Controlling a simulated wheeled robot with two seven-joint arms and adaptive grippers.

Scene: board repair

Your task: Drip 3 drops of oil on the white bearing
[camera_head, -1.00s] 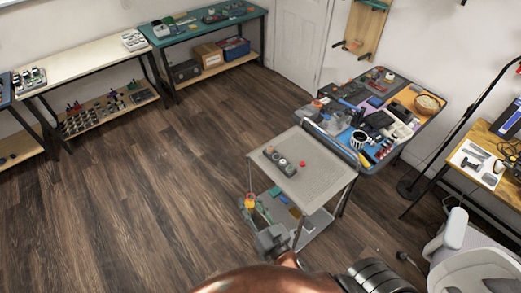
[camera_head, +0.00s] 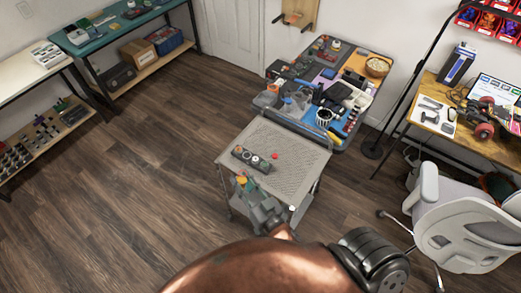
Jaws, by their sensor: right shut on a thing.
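A dark bearing holder (camera_head: 238,154) lies on the grey perforated top of the cart. It carries several small round bearings in a row. A pale one, which looks like the white bearing (camera_head: 255,159), sits among them, too small to be sure of. My right gripper (camera_head: 243,187) is at the cart's front left edge, a little nearer to me than the holder. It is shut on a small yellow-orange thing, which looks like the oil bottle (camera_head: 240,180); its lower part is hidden. My left gripper is out of view.
A small red cap (camera_head: 275,156) lies right of the holder. The right half of the cart top (camera_head: 298,165) is bare. A crowded workbench (camera_head: 345,136) stands behind the cart, and a white office chair (camera_head: 465,225) at the right. Wooden floor is open at the left.

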